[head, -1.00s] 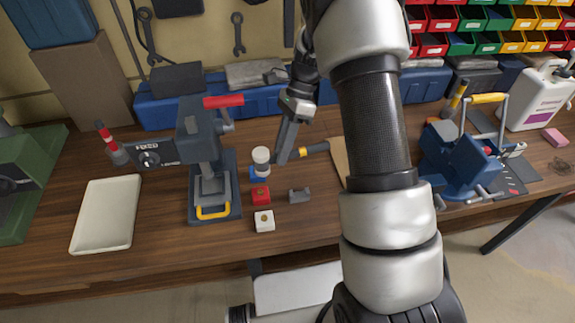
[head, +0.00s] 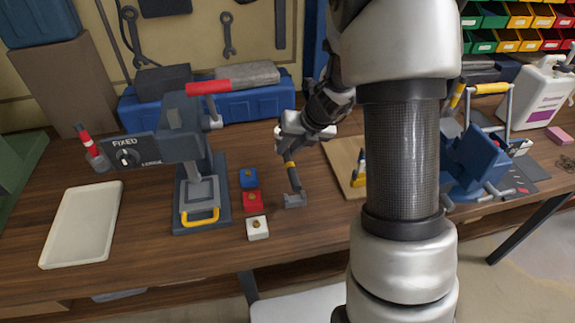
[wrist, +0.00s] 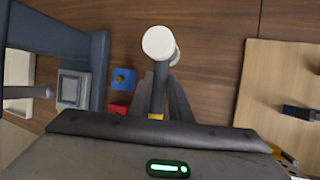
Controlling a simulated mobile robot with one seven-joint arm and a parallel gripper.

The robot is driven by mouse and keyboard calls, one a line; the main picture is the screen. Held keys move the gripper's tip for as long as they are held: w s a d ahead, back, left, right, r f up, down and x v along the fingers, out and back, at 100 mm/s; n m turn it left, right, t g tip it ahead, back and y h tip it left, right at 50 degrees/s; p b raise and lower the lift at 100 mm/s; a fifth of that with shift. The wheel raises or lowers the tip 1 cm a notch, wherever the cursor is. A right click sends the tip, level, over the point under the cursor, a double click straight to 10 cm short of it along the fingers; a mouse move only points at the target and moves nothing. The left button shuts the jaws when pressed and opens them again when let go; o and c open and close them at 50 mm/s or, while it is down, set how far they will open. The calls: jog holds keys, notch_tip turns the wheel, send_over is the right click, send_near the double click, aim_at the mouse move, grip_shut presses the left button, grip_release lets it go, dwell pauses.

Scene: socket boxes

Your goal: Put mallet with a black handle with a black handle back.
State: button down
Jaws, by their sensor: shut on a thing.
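My gripper (head: 290,142) is shut on the mallet with the black handle, above the bench. In the wrist view, the mallet (wrist: 159,45) shows its round white head at the top centre. Its black handle runs down between my dark fingers (wrist: 160,92), with a yellow band near the gripper body.
Blue (head: 248,178), red (head: 252,201) and white (head: 257,228) socket boxes stand left of the bracket. A grey press (head: 188,125) and a cream tray (head: 84,222) are farther left. A wooden board (head: 343,155) and a blue vise (head: 480,160) lie right.

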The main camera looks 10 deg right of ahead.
aim_at(288, 162)
notch_tip(288, 162, down, 5)
jog(key=shift+r+b, duration=0.1)
jog(key=shift+b, duration=0.95)
jog(key=shift+f, duration=0.2)
jog(key=c, duration=1.6)
grip_release()
jog(key=shift+c, duration=0.2)
